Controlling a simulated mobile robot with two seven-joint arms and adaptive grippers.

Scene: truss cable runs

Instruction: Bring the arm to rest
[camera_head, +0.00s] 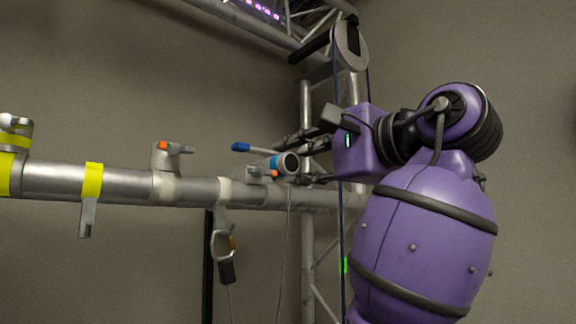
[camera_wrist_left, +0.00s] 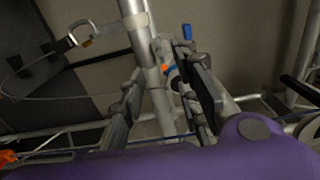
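My left arm is purple and fills the right side of the head view. Its left gripper (camera_head: 300,158) points left, close to the right part of a horizontal silver pipe (camera_head: 125,185). In the left wrist view the gripper's two dark fingers (camera_wrist_left: 161,64) stand apart, so it is open. The pipe (camera_wrist_left: 160,97) shows in the gap between them; whether a finger touches it, I cannot tell. A clamp with a blue-tipped lever (camera_head: 252,148) is beside the fingers, and its blue tip (camera_wrist_left: 187,31) shows beyond the right finger. My right gripper is in neither view.
Clamps with orange marks (camera_head: 163,158) and yellow tape bands (camera_head: 92,181) sit along the pipe. A carabiner-like hook (camera_head: 222,245) hangs below it with a thin cable. A truss tower (camera_head: 307,258) and a pulley wheel (camera_head: 350,45) stand behind my arm.

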